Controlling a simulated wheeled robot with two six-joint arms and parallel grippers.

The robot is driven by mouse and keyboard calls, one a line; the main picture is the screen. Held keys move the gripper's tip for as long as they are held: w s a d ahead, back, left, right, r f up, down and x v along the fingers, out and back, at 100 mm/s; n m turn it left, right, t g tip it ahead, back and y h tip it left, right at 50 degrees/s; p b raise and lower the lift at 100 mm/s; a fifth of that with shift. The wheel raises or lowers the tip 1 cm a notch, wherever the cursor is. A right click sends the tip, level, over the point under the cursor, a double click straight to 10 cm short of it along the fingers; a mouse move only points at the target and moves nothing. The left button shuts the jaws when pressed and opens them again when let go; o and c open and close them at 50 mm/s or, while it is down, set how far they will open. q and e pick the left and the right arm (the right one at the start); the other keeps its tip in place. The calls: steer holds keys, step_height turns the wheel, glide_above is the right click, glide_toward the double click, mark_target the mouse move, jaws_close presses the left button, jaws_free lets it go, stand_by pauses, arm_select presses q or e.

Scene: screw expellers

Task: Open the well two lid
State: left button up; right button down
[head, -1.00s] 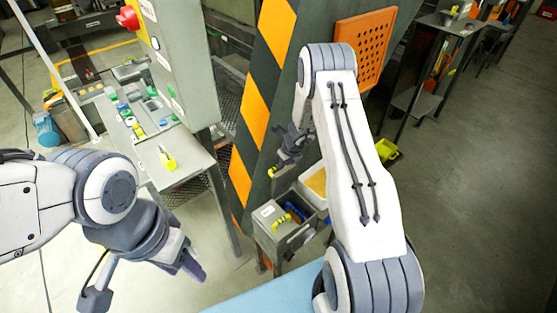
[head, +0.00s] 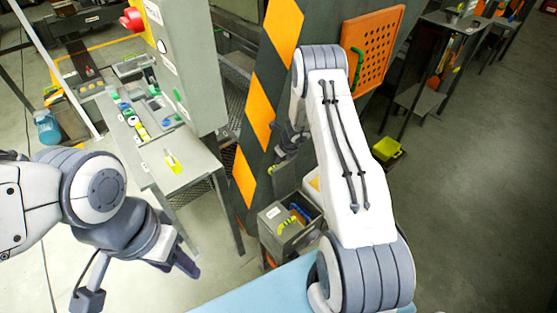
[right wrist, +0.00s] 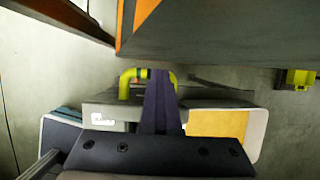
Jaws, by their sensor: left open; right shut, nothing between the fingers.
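The grey box (head: 271,229) stands low at the centre of the head view, with a white label on its front. Its near compartment is open, with yellow and blue parts inside. A grey panel (head: 285,178), possibly a lid, stands behind it below my right gripper (head: 287,150). In the right wrist view, my right gripper's dark finger (right wrist: 158,105) is shut and empty. It crosses in front of or through a yellow handle (right wrist: 131,82) on a grey surface; contact is unclear. Which lid this is I cannot tell. My left gripper (head: 140,275) is open and empty at lower left.
A striped post (head: 262,110) rises just left of my right gripper. A sorting table (head: 170,150) with small coloured parts stands at left. A yellow tray (right wrist: 215,123) lies beside the box.

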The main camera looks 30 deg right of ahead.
steer(key=shift+d, duration=0.1)
steer(key=s+a+r+n+p, duration=0.2)
steer(key=a+r+n+p, duration=0.15)
steer(key=r, duration=0.65)
steer(key=s+a+r+n+p, duration=0.1)
steer(key=a+r+n+p, duration=0.3)
steer(key=r, duration=0.5)
steer(key=s+a+r+n+g, duration=0.1)
steer(key=s+a+r+n, duration=0.4)
steer(key=s+r+n, duration=0.65)
steer(key=s+a+r+n, duration=0.25)
steer(key=s+n, duration=0.65)
steer(key=n, duration=0.5)
steer(key=s+a+r+n+g+b, duration=0.2)
steer(key=s+a+n, duration=0.6)
steer(key=s+a, duration=0.4)
steer(key=shift+s+a+r+g, duration=0.3)
steer(key=shift+s+g, duration=0.4)
steer(key=shift+a, duration=0.1)
